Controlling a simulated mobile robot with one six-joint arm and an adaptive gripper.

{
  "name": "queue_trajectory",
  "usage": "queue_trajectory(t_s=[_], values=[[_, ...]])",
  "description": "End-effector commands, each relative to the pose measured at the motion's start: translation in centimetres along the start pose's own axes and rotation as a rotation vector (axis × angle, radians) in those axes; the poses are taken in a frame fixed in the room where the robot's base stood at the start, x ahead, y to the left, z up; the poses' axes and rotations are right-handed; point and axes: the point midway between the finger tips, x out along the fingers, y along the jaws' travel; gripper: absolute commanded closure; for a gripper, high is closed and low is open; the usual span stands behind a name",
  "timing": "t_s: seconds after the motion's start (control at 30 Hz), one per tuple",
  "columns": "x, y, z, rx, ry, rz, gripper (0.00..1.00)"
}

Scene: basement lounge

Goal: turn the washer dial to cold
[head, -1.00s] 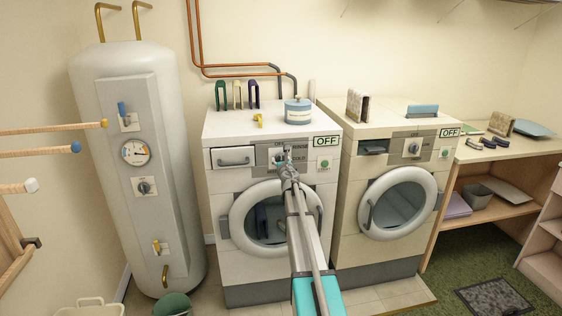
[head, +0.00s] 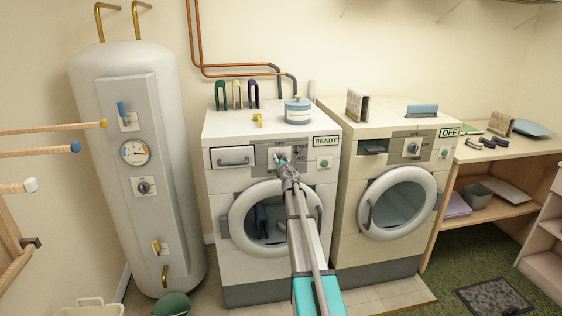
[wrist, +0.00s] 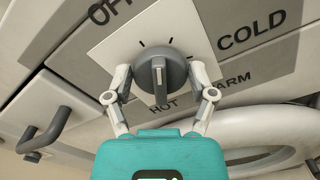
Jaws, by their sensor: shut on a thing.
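The left washer (head: 222,192) has a READY sign (head: 326,141) at its top right. Its dial (wrist: 168,68) is a grey round knob with a raised ridge and a white line, on a white plate with black ticks. OFF is at upper left, COLD (wrist: 257,28) at right, WARM at lower right and HOT below the dial. The ridge's lower end lies near HOT. My gripper (wrist: 160,82) is shut on the dial, a finger at either side. In the head view, my gripper (head: 283,163) hides most of the dial.
A second machine (head: 345,210) marked OFF stands to the right. A drawer handle (wrist: 44,132) is left of the dial in the wrist view. A round door (head: 236,222) lies below. A water heater (head: 95,200) stands at left, with wooden pegs (head: 50,151) in front.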

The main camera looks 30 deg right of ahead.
Motion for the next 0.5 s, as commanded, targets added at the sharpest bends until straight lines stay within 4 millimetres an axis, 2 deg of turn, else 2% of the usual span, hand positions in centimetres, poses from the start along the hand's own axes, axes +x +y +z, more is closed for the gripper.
queue_trajectory(t_s=[0.5], values=[[0.16, -0.25, -0.06, 0.492, 0.0, 0.0, 0.76]])
